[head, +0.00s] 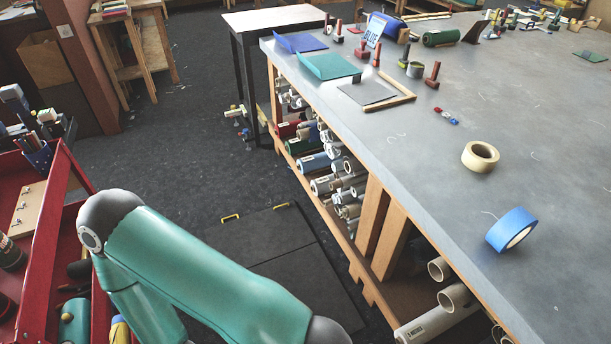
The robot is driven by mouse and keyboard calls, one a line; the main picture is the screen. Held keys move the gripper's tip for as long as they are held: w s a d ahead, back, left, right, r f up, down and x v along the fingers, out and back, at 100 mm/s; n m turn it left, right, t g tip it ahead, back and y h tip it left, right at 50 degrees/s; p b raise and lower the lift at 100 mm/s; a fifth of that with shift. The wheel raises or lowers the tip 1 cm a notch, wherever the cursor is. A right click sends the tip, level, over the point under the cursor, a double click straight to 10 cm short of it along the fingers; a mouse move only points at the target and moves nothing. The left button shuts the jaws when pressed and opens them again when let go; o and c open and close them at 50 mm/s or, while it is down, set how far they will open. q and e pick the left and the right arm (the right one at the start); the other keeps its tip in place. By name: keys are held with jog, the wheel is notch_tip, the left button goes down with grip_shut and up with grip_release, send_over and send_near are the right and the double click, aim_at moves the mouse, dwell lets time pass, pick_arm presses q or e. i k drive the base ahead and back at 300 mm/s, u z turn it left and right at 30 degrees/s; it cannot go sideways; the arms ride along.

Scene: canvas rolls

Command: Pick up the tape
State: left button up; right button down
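Two rolls of tape are on the grey table (420,162). A blue tape roll (508,227) is near the table's front edge at the right, and looks propped at a tilt. A cream tape roll (480,158) lies flat farther back on the table. A teal arm link of mine crosses the lower left, in front of the floor. Neither gripper shows in the head view, so I cannot see what either one holds.
Canvas rolls (320,162) fill the shelf under the table. A wooden frame (392,101), coloured sheets and stamp-like tools are toward the table's far end. A red cart (47,205) stands at the left. The tabletop around both tape rolls is mostly clear.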

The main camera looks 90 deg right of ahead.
aim_at(514, 225)
jog(key=z, duration=0.25)
jog(key=i, duration=0.3)
jog(key=z, duration=2.65)
jog(key=i, duration=0.25)
jog(key=z, duration=1.3)
jog(key=k, duration=0.75)
jog(key=z, duration=0.25)
jog(key=i, duration=0.75)
jog(key=u, duration=0.2)
